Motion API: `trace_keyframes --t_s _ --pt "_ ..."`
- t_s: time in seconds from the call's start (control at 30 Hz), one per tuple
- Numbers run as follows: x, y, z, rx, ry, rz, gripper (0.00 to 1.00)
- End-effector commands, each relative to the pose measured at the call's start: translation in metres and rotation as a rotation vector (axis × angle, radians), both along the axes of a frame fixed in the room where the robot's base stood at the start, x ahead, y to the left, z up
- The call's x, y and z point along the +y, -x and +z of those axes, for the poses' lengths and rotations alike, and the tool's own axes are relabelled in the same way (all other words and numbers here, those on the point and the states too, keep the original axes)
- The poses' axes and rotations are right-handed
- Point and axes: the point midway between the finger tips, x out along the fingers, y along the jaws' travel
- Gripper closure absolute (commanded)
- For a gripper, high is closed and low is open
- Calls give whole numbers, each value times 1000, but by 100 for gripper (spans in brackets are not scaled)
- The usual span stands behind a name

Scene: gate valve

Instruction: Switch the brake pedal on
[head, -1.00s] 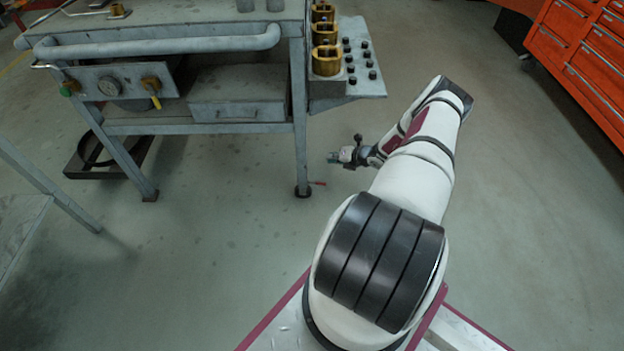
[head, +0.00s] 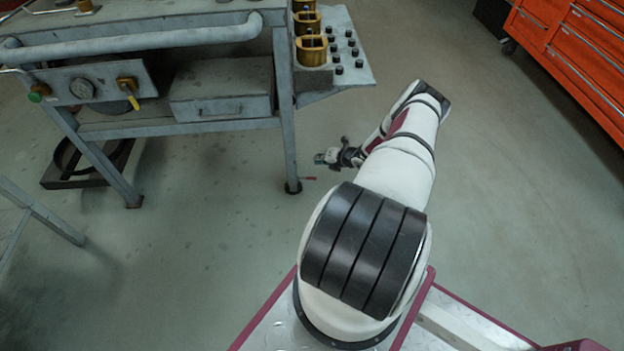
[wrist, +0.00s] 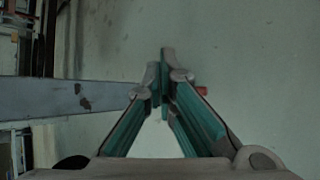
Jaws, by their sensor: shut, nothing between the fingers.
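No part is clearly recognisable as the brake pedal. A low dark frame with a curved bar (head: 88,165) sits on the floor under the left of the grey workbench (head: 180,128) in the head view; it may be the pedal. A small red piece (head: 309,178) shows at the foot of the bench's right front leg, and a red piece also shows just right of my fingertips in the wrist view (wrist: 202,90). My gripper (head: 320,158) is low, just right of that leg, pointing left. In the wrist view its fingers (wrist: 165,65) are together and empty.
The bench leg (head: 287,130) stands left of my gripper and crosses the wrist view's left side. A shelf with brass blocks (head: 312,50) overhangs above. A red drawer cabinet (head: 575,60) is at the upper right. The floor between is clear.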

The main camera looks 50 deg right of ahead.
Motion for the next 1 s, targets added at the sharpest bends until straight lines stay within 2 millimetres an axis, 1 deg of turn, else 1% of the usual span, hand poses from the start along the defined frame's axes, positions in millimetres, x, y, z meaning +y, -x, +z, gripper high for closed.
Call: trace_keyframes --t_s 0.03,0.3,0.43,0.6,1.0 --pt "2 -1 -9 0 -1 1 100" --pt "7 -5 -45 1 0 1 100" --pt "8 -7 -59 0 1 1 100" --pt "9 -8 -66 0 1 -1 100" --pt "9 -9 -66 0 1 -1 100"
